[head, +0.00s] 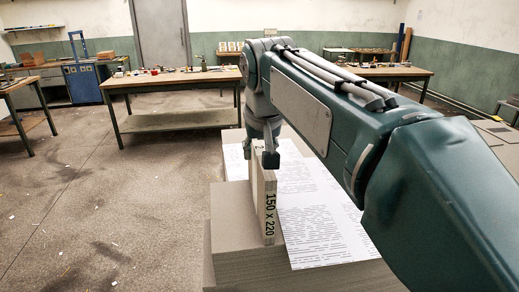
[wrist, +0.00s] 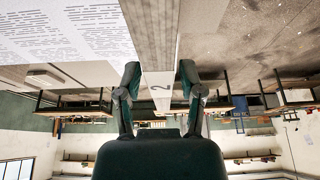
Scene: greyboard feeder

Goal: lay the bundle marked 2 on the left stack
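The bundle marked 2 (wrist: 160,86) is a grey board block standing upright on its narrow edge. In the head view the bundle (head: 264,205) shows "150 x 220" on its side. My gripper (wrist: 160,74) has one finger on each side of it, close against its faces, and looks shut on it. In the head view my gripper (head: 262,158) is at the bundle's top end. A grey greyboard stack (head: 232,230) lies below and left of the bundle. I cannot tell whether the bundle touches it.
Printed white sheets (head: 318,215) lie to the right of the bundle, and show in the wrist view (wrist: 65,30). A workbench (head: 170,80), a blue cart (head: 83,80) and another bench (head: 385,72) stand farther back. The floor at left is open.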

